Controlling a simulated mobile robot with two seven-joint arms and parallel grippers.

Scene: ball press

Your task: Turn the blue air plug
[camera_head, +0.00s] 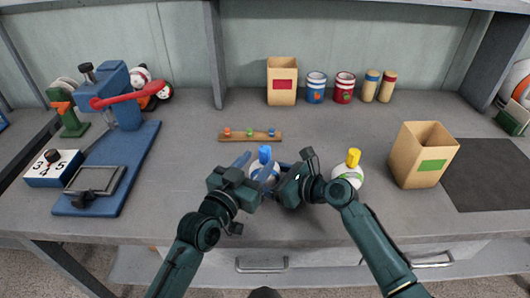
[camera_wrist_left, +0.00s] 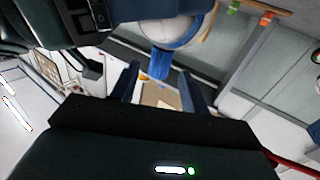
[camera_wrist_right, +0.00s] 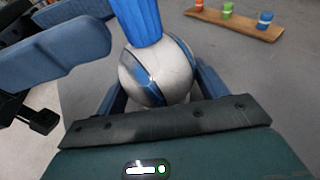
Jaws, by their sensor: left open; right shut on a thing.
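A white ball with blue stripes (camera_wrist_right: 165,75) has an upright blue air plug (camera_wrist_right: 137,20) on top. In the head view the plug (camera_head: 265,152) stands between my two grippers. My right gripper (camera_wrist_right: 165,90) is shut on the ball, one finger on each side. My left gripper (camera_head: 255,166) is open beside the plug. In the left wrist view the plug (camera_wrist_left: 158,65) lies between and at the tips of the left fingers, with the ball (camera_wrist_left: 165,27) beyond. I cannot tell whether a left finger touches the plug. The right fingers are mostly hidden in the head view.
A second ball with a yellow plug (camera_head: 353,157) sits right of my right gripper. A wooden strip with coloured pegs (camera_head: 250,137) lies behind the held ball. The blue press (camera_head: 120,140) stands left, an open box (camera_head: 408,160) right. Cans and another box line the back.

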